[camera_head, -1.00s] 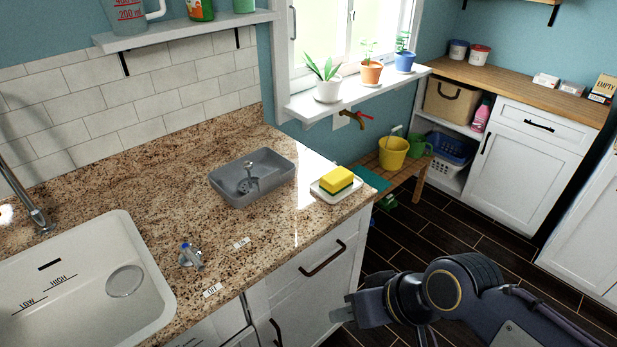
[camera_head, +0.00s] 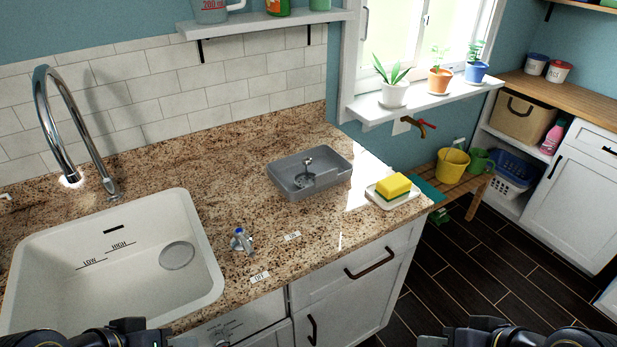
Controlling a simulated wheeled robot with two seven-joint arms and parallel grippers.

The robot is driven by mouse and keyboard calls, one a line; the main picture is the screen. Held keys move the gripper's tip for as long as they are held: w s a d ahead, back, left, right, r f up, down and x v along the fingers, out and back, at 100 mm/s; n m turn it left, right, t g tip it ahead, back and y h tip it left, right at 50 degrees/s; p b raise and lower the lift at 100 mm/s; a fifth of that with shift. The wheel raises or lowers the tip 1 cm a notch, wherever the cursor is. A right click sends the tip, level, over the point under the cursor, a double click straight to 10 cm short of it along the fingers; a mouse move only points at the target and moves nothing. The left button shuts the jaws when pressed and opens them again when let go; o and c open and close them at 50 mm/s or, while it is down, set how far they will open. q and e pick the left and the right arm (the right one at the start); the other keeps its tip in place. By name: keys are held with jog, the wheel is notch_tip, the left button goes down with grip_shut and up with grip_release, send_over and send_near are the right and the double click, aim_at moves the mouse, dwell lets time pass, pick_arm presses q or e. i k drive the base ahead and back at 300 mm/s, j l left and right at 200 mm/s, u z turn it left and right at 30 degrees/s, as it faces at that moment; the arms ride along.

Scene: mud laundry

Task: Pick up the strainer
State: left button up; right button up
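A small metal strainer (camera_head: 304,179) with an upright knob sits inside a grey rectangular tub (camera_head: 338,180) on the granite counter, right of the sink. Its lower part is partly hidden by the tub's near wall. My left gripper (camera_head: 128,325) shows only in part at the bottom edge, in front of the sink. My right gripper (camera_head: 436,341) is at the bottom edge, right of the counter's front, mostly cut off. Both are well apart from the tub and the strainer. Their fingers are not clear enough to read.
A white sink (camera_head: 100,290) with a round drain piece (camera_head: 177,255) and a tall faucet (camera_head: 62,140) is at left.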

aim_at(302, 180)
jog(key=k+j+u, duration=0.15)
jog(key=k+u, duration=0.2)
jog(key=k, duration=0.3)
jog(key=l+u, duration=0.15)
jog(key=u, duration=0.3)
jog(key=i+l+u, duration=0.1)
jog(key=u, duration=0.4)
jog(key=l+u, duration=0.2)
jog(key=u, duration=0.25)
jog(key=l+u, duration=0.2)
jog(key=u, duration=0.25)
jog(key=l, duration=0.65)
jog(key=k+l, duration=0.15)
jog(key=l, duration=1.2)
jog(key=k+l, duration=0.15)
jog(key=l, duration=0.5)
